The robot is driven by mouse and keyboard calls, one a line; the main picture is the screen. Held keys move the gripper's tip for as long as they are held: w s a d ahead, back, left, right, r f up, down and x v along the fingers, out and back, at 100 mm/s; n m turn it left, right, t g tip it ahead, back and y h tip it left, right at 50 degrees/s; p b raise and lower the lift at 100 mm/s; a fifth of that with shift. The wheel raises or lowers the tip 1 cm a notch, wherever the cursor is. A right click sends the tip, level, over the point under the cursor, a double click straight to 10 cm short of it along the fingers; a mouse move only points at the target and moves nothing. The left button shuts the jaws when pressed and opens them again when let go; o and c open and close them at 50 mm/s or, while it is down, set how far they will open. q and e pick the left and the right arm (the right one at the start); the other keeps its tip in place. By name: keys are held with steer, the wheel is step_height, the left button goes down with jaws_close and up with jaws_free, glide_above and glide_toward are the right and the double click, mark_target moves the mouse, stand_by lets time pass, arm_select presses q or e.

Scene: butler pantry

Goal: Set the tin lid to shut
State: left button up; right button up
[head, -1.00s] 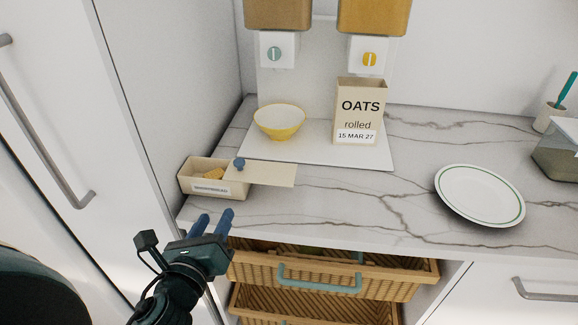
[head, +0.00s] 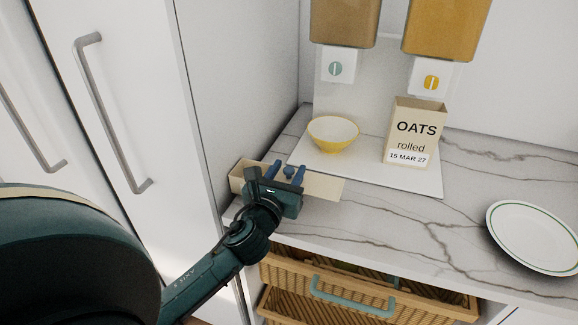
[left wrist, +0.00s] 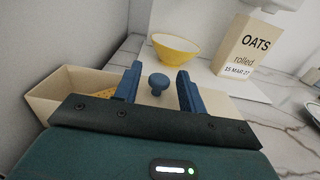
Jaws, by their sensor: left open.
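The cream tin (head: 237,177) stands at the left end of the marble counter, beside the wall. Its flat cream lid (head: 325,186) is slid to the right, so part of the tin is uncovered; yellowish contents show in the left wrist view (left wrist: 104,94). A blue knob (head: 289,172) stands on the lid. My left gripper (head: 284,171) is open over the tin and lid, with its blue fingers on either side of the knob. In the left wrist view the knob (left wrist: 158,84) sits between the fingertips, with gaps on both sides. My right gripper is not in view.
A yellow bowl (head: 333,135) and an oats box (head: 414,130) stand on a white board (head: 365,180) behind the lid. A white plate (head: 533,237) lies at the right. Wicker drawers (head: 290,272) stand partly open below the counter edge.

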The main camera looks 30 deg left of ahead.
arm_select(q)
steer(key=shift+w+a, duration=0.15)
steer(key=shift+w, duration=0.45)
steer(key=shift+c, duration=0.5)
jaws_close()
steer(key=shift+a, duration=0.1)
